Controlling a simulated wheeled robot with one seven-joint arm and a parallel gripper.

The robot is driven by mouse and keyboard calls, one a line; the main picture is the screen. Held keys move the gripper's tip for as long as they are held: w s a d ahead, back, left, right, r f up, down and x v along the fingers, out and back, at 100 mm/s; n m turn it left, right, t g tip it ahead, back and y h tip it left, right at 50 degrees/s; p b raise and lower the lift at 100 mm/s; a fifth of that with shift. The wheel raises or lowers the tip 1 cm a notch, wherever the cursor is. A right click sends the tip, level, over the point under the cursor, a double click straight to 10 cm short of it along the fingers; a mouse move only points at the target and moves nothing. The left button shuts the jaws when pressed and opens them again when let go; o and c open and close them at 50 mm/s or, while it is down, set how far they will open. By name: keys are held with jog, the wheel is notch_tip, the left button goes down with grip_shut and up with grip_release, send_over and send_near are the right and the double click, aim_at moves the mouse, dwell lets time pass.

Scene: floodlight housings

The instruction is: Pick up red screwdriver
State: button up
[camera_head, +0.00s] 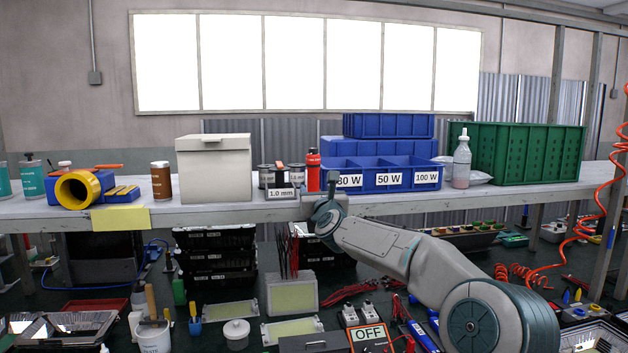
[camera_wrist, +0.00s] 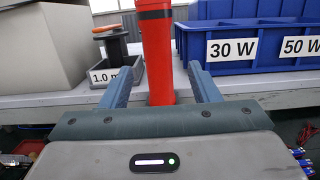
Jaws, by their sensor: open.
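The red screwdriver (camera_head: 313,172) appears as an upright red cylinder with a dark band on the grey bench, left of the blue bins. In the wrist view the red screwdriver (camera_wrist: 156,60) stands ahead, its top cut off by the frame edge. My gripper (camera_wrist: 161,84) is open, with one blue-grey finger on each side of the red cylinder. I cannot tell whether either finger touches it. In the head view my gripper (camera_head: 327,195) is at the bench's front edge, and its fingers are hard to make out.
Blue bins (camera_head: 375,181) labelled in watts stand close on the right. A small grey tray (camera_head: 281,194) labelled 1.0 mm and a beige box (camera_head: 213,166) stand on the left. A white squeeze bottle (camera_head: 462,163) and green crate (camera_head: 515,152) are farther right.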

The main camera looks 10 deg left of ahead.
aim_at(314, 183)
jog(key=shift+r+p+x, duration=0.2)
jog(key=shift+p+x, duration=0.85)
jog(key=shift+x, duration=0.05)
jog(key=shift+r+p+x, duration=0.2)
jog(key=shift+p+x, duration=0.85)
jog(key=shift+x, duration=0.05)
jog(key=shift+w+a+f, duration=0.1)
jog(key=shift+w+a, duration=0.1)
jog(key=shift+w, duration=0.2)
jog(key=c, duration=1.1)
